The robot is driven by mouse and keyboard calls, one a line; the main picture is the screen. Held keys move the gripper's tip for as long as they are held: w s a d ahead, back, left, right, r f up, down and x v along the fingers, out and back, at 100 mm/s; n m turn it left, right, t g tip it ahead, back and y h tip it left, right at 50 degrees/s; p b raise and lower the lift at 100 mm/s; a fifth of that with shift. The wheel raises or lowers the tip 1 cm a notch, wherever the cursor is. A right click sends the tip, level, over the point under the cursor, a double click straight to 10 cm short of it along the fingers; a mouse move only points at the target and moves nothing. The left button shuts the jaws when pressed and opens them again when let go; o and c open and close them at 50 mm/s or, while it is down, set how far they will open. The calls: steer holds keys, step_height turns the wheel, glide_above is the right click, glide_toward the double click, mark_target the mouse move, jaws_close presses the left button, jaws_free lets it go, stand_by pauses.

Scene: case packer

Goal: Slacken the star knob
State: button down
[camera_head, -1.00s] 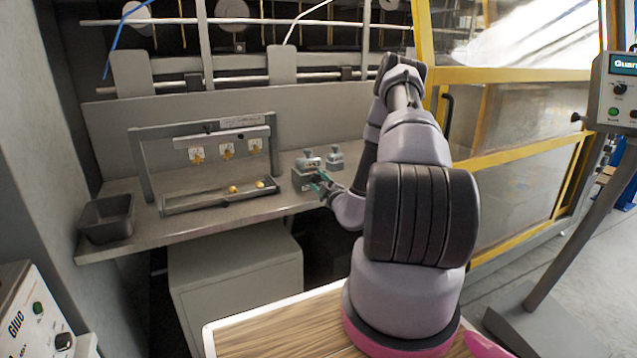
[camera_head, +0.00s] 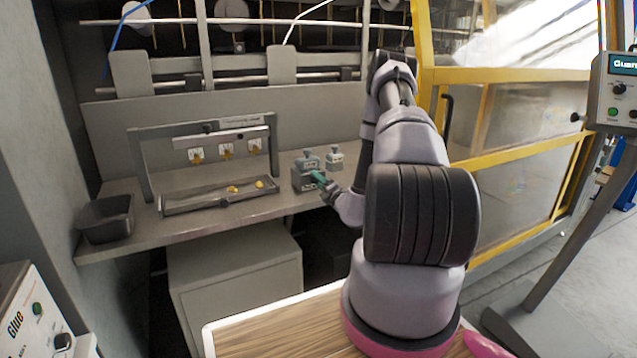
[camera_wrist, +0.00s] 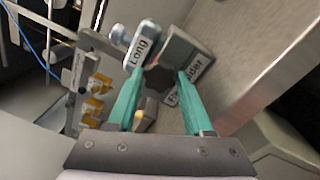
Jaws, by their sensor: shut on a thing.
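The star knob (camera_wrist: 157,82) is a dark, lobed knob on the front of a grey block (camera_wrist: 190,48), seen in the wrist view. In the head view, my gripper (camera_head: 320,178) reaches the front right of the grey block (camera_head: 304,181) on the bench; the knob itself is hidden there.
A second, smaller labelled block (camera_head: 335,160) stands just behind to the right. Left on the bench (camera_head: 185,230) are a grey frame (camera_head: 145,165) with yellow-and-white pieces, a shallow tray (camera_head: 200,207) with yellow pieces and a dark bin (camera_head: 106,220). A yellow-framed guard (camera_head: 520,158) stands right.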

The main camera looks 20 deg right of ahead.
steer(key=n, duration=0.5)
steer(key=shift+d, duration=0.1)
stand_by(0.4)
steer(key=shift+c, duration=1.5)
jaws_free()
steer(key=shift+s, duration=0.1)
steer(key=s, duration=1)
steer(key=shift+s+d+f, duration=0.15)
steer(key=shift+s+d, duration=0.2)
steer(key=shift+d, duration=0.05)
